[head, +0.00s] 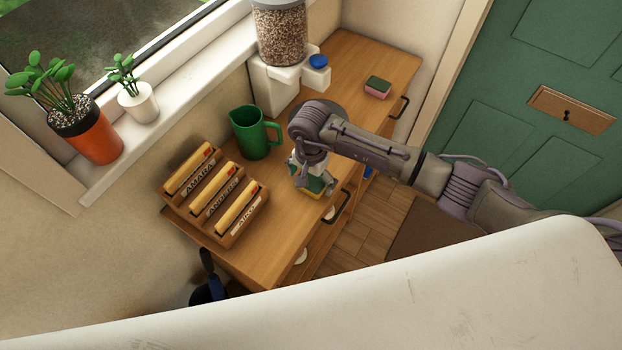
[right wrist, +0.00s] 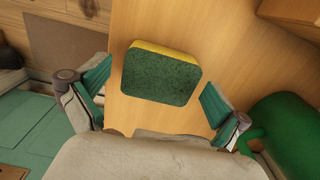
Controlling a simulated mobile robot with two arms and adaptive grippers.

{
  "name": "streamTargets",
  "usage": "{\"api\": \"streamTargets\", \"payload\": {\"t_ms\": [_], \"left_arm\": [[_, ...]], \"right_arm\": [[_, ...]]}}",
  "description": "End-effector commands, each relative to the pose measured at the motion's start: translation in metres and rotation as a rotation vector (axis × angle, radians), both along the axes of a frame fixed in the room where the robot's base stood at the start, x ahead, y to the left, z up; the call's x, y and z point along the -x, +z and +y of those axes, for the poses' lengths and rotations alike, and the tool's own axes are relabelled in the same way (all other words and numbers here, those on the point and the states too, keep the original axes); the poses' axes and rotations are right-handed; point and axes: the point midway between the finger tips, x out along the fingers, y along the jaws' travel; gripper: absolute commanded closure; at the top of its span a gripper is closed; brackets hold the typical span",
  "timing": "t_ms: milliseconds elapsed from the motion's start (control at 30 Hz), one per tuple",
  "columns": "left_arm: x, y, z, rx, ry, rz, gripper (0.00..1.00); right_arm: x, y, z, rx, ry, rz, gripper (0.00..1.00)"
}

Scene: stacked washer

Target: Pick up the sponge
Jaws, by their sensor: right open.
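A sponge with a dark green scouring top and yellow body (right wrist: 160,76) lies flat on the wooden cabinet top, between and just beyond the fingers of my right gripper (right wrist: 152,98) in the right wrist view. In the head view this sponge (head: 311,188) is partly hidden under my right gripper (head: 312,184). The right gripper is open, with one finger on each side of the sponge and bare wood showing between. A second sponge, green on top and pink below (head: 377,87), lies farther back on the cabinet top. My left gripper is not in view.
A green pitcher (head: 250,135) stands close left of the right gripper, and a wooden letter rack (head: 215,195) stands at the near left. A dispenser (head: 280,40) is at the back by the wall. Bare wood lies around the pink sponge.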

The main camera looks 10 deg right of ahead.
Motion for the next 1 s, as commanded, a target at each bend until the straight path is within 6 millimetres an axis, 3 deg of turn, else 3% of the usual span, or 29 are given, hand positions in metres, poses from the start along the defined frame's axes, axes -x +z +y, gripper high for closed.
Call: {"api": "streamTargets", "payload": {"t_ms": [300, 500, 533, 1000], "left_arm": [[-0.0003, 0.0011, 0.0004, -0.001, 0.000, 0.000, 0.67], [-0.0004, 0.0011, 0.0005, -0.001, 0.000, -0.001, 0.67], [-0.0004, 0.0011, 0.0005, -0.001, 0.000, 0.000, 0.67], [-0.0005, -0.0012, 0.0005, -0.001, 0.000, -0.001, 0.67]], "right_arm": [[0.0000, -0.0064, 0.0000, 0.000, 0.000, 0.000, 0.02], [0.0000, -0.0062, 0.0000, 0.000, 0.000, 0.000, 0.35], [0.0000, -0.0062, 0.0000, 0.000, 0.000, 0.000, 0.36], [-0.0008, -0.0021, -0.0001, -0.001, 0.000, -0.002, 0.37]]}}
